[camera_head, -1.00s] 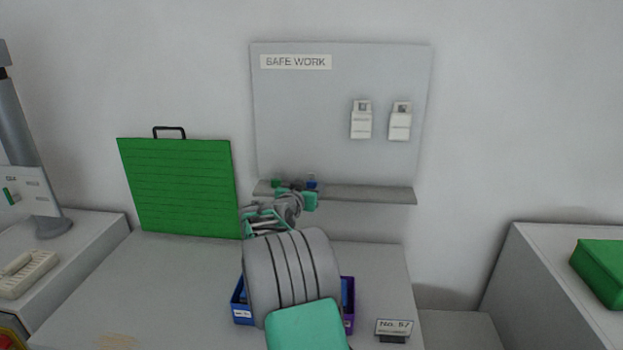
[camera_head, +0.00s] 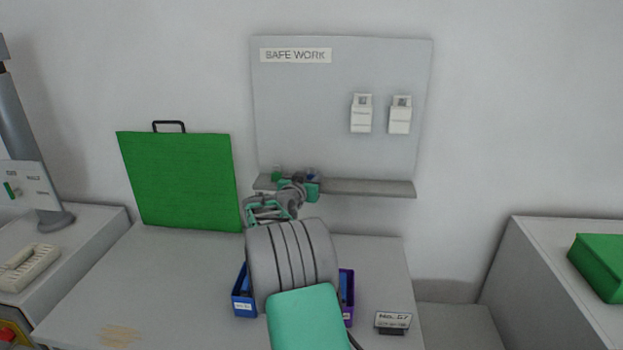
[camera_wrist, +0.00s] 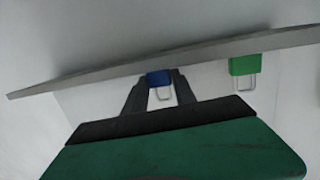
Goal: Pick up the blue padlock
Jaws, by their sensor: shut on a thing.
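The blue padlock (camera_wrist: 158,77) shows between the two fingers of my gripper (camera_wrist: 161,84) in the wrist view, with its pale shackle pointing down in that picture. The fingers are shut on it. It lies against the edge of the grey shelf in that picture; I cannot tell whether it is clear of the shelf. In the head view my gripper (camera_head: 301,184) is at the left part of the shelf, and only a small bit of the blue padlock (camera_head: 314,174) shows behind it.
A green padlock (camera_wrist: 243,66) is beside the blue one on the shelf (camera_head: 370,188); it also shows in the head view (camera_head: 277,174). The "SAFE WORK" board (camera_head: 310,110) rises behind. A green case (camera_head: 180,180) stands left, and a blue bin (camera_head: 241,296) is below my arm.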

